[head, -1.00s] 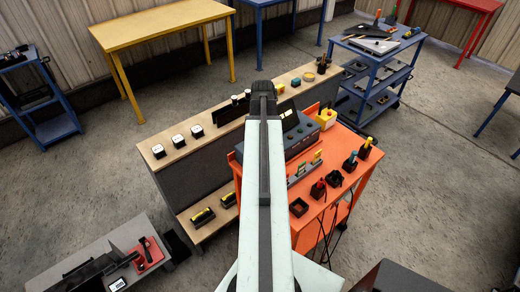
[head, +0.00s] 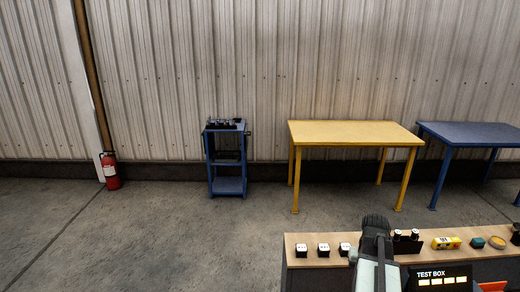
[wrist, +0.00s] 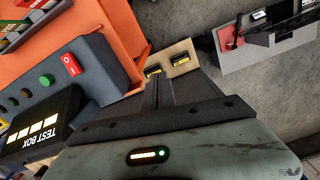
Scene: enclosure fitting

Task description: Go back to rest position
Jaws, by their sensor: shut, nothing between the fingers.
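My gripper (wrist: 159,82) is shut and empty in the wrist view, its dark fingers together at the middle of the picture. The grey test box (wrist: 105,65) lies left of it, with a red switch (wrist: 69,64), a green button (wrist: 46,81) and a lit panel. I see no contact between gripper and box. In the head view, the dark end of my arm shows at the bottom right, in front of the wooden bench top (head: 305,237); the fingertips cannot be made out there. The test box (head: 440,280) is partly cut off at the bottom edge.
An orange surface (wrist: 118,22) lies beside the test box. White-topped blocks (head: 323,250) and a yellow item (head: 446,243) stand on the bench. A yellow table (head: 355,133), blue table (head: 475,135), blue cart (head: 228,187) and red extinguisher (head: 110,172) are along the wall. Floor at left is clear.

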